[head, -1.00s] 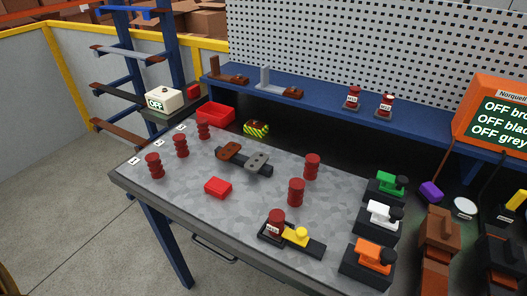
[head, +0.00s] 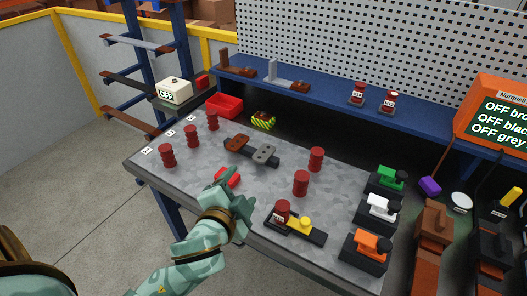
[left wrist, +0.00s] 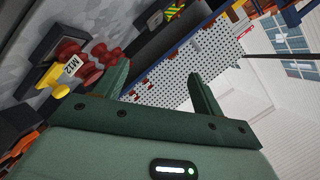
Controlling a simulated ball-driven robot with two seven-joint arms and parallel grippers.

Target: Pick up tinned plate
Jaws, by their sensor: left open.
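The tinned plate (head: 264,153) looks like the grey plate with dark holes. It lies on a dark bar on the workbench in the head view, at the right of a brown plate (head: 237,144). My left gripper (head: 232,183) is over the bench, nearer the front edge than the plate and apart from it. It partly covers a red block (head: 229,177). In the left wrist view the left gripper (left wrist: 163,85) has its fingers spread with nothing between them. I cannot clearly make out the tinned plate there. My right gripper is not in view.
Several dark red ribbed posts (head: 301,183) stand on the bench (head: 270,205). A dark base with a yellow knob (head: 305,224) is at the front right, beside green, white and orange handled units. A red bin (head: 224,105) and a blue shelf (head: 320,101) are behind.

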